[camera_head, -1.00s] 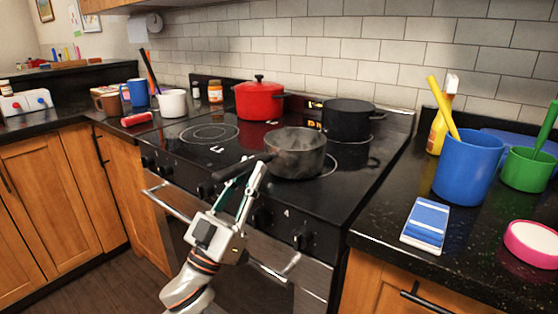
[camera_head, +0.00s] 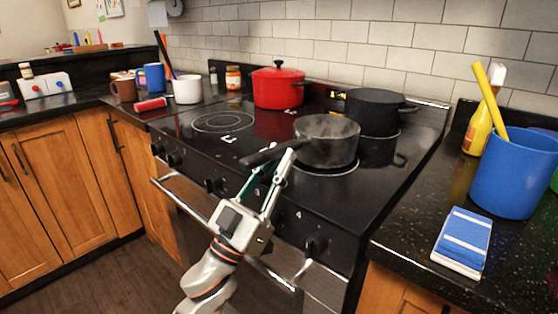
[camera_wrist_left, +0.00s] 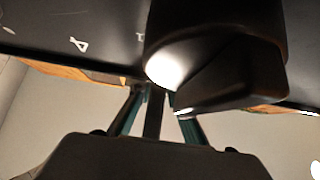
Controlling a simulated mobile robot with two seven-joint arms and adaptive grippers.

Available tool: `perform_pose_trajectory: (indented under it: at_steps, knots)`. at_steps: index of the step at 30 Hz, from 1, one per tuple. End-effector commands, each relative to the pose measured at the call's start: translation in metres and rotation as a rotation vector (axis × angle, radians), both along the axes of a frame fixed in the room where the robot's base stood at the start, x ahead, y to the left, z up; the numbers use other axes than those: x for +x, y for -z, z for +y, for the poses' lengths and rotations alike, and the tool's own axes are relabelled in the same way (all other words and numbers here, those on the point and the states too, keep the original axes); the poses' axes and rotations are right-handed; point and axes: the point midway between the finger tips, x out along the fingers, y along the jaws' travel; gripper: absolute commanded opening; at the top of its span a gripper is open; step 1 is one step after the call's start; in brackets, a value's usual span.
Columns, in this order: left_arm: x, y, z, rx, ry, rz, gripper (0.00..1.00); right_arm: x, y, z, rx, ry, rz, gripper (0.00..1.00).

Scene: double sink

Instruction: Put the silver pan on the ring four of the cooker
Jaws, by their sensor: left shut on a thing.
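The silver pan (camera_head: 327,143) is a grey, round, upright pan over the front right part of the cooker (camera_head: 205,150). Its dark handle (camera_head: 258,156) points left toward the front edge. A ring line (camera_head: 330,174) shows just below and to the right of the pan; I cannot tell whether the pan touches the hob. A "4" mark shows on the cooker front (camera_head: 298,215). My left gripper (camera_head: 272,165) is shut on the handle from the front. The left wrist view shows a large dark form above the fingers and a "4" mark. My right gripper is not in view.
A black pot (camera_head: 373,112) stands close behind the pan, and a red pot (camera_head: 278,86) is at the back left. The front left ring (camera_head: 223,122) is bare.

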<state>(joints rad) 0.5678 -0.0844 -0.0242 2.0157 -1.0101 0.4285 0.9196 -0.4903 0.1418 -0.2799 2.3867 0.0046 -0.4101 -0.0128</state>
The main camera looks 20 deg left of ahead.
Motion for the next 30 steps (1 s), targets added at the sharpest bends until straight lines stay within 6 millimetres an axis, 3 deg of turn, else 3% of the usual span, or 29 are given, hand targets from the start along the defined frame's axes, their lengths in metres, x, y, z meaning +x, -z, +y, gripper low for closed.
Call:
perform_pose_trajectory:
  at_steps: [4,5,6,7,20,26,30]
  knots:
    - [0.0,0.003,0.0,0.0,0.001,-0.003,0.0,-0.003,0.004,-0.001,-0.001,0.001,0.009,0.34]
    - [0.0,0.005,0.0,0.001,-0.001,0.002,0.2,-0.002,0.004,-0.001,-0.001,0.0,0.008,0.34]
    - [0.0,0.004,0.0,0.0,-0.001,0.001,0.31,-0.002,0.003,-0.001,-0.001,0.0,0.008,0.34]
    - [0.0,0.004,0.0,0.001,-0.001,0.001,0.34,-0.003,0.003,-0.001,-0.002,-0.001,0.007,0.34]
    - [0.0,-0.003,0.0,0.001,0.0,-0.002,0.34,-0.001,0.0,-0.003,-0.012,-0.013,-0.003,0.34]
    - [-0.021,0.025,0.009,-0.001,-0.002,0.009,0.34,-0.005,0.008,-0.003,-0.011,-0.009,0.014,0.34]
    - [-0.048,0.017,0.018,0.003,-0.002,-0.003,0.34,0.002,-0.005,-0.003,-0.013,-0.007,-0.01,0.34]
